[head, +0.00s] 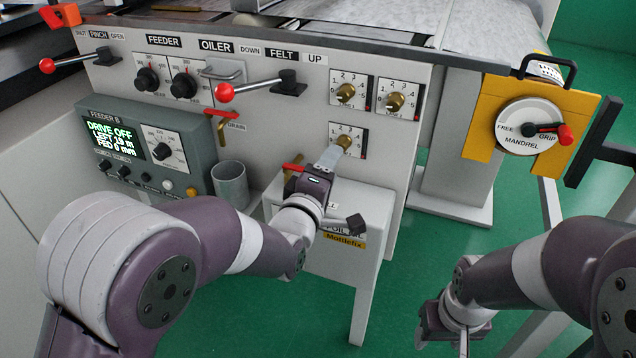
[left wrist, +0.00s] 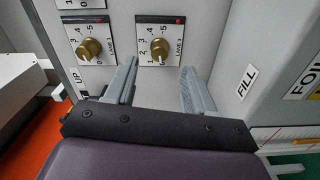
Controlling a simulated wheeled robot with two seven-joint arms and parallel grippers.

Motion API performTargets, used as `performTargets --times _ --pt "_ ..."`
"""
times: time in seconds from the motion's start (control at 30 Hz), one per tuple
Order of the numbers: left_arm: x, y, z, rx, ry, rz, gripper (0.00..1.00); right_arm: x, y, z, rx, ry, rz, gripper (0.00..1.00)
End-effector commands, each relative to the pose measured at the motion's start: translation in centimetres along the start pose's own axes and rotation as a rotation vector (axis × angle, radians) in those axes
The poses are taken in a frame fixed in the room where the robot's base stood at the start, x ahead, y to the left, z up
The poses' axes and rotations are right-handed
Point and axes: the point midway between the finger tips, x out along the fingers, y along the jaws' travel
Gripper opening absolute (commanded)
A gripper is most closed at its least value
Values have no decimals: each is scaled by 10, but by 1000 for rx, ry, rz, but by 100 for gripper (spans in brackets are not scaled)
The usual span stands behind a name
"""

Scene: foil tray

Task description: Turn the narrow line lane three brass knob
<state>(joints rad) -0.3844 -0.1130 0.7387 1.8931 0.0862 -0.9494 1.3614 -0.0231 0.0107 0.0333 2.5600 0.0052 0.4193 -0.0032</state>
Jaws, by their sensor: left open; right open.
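The lane three brass knob (head: 344,140) is the lower of three brass knobs on the grey panel. It sits on a white dial plate with numbers, and also shows in the left wrist view (left wrist: 159,48), with LANE 3 printed beside it. My left gripper (head: 332,155) is open in front of it, fingers pointing at the panel. In the left wrist view the fingers (left wrist: 158,70) stand apart, with the knob ahead between them; I see no contact. The knob's exact setting is too small to read. My right gripper (head: 455,328) is open, low at the right, away from the panel.
Two more brass knobs, left (head: 346,93) and right (head: 396,102), sit above. A red-handled valve (head: 292,168) and the FILL box (head: 372,205) are close to my left gripper. The yellow mandrel plate (head: 485,125) is at the right. Green floor is open below.

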Motion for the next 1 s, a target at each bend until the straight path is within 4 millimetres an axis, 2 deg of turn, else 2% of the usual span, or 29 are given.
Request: performTargets --times 0.1,0.2,0.33,0.87,0.93,0.97,1.0 --pt "-29 2 0 0 -1 0 54 -5 0 -1 0 0 0 57" --pt "-50 1 0 0 -1 -1 54 -7 0 -1 0 0 0 57" --pt "-66 1 0 0 0 -1 54 -9 0 -1 0 0 0 57" --pt "-71 -1 0 15 0 -2 54 -9 0 -1 0 0 0 57" --pt "-71 -11 2 105 -14 -51 54 -9 0 -1 0 0 0 57" --pt "-73 -24 5 179 -36 -110 54 -9 0 -1 0 0 0 57" --pt "-80 -47 11 300 -88 -215 54 -9 0 -1 0 0 0 57"
